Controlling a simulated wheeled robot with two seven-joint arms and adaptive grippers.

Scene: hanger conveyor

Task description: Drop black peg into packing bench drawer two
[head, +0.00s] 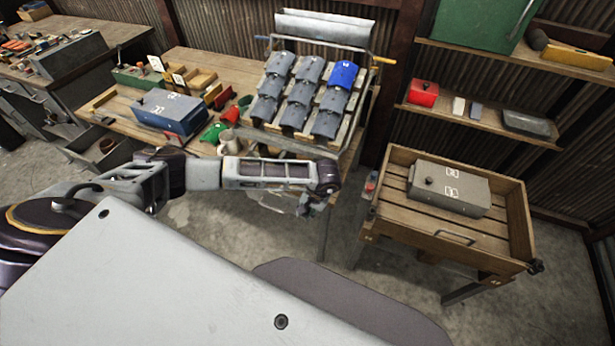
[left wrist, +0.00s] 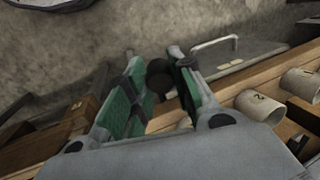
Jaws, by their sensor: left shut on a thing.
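My left gripper (head: 292,206) hangs off the front edge of the wooden bench in the head view, beside the hanger rack. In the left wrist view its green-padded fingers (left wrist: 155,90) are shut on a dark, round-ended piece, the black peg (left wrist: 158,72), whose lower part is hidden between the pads. A grey panel with a silver bar handle (left wrist: 215,43) and small pale labels lies beyond the fingers at the right; I cannot tell whether it is drawer two. In the head view an open grey drawer (head: 88,153) shows below the bench's left side. My right gripper is not in view.
The hanger rack (head: 362,75) with grey and blue pieces stands on the bench (head: 215,62). A wooden crate table (head: 455,237) stands at right. Bare floor lies between.

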